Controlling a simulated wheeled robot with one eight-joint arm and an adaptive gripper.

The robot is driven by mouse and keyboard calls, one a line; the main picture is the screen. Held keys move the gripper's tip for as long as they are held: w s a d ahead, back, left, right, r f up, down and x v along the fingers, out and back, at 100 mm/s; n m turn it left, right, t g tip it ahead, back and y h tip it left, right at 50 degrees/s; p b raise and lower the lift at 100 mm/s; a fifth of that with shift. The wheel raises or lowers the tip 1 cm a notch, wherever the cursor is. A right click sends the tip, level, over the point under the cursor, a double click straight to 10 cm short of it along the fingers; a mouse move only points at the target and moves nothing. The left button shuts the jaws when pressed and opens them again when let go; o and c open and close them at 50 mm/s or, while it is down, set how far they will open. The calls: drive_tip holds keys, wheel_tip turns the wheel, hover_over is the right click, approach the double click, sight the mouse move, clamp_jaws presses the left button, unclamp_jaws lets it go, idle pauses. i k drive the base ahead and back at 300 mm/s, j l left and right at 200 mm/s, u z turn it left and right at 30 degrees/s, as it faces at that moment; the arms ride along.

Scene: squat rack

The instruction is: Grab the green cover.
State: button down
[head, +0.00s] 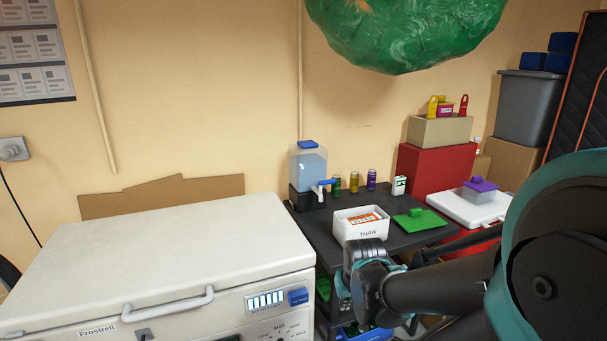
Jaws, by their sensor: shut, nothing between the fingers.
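The green cover (420,221) is a flat green lid with a small raised handle. It lies on the dark table (400,239), to the right of a white open box (361,231) marked THAW, which has orange and white contents. My gripper (366,247) is shut and empty. In the picture it is just in front of the white box and to the lower left of the green cover, apart from it. My arm comes in from the right and hides part of the table's front.
A white chest freezer (180,252) fills the left. A water dispenser (308,172), several cans and a small white and green carton (399,185) stand behind the box. A cooler with a purple-lidded container (480,190) is to the right. A large green hanging object (405,35) is overhead.

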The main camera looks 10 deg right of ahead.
sight(416, 220)
drive_tip(key=z, duration=0.9)
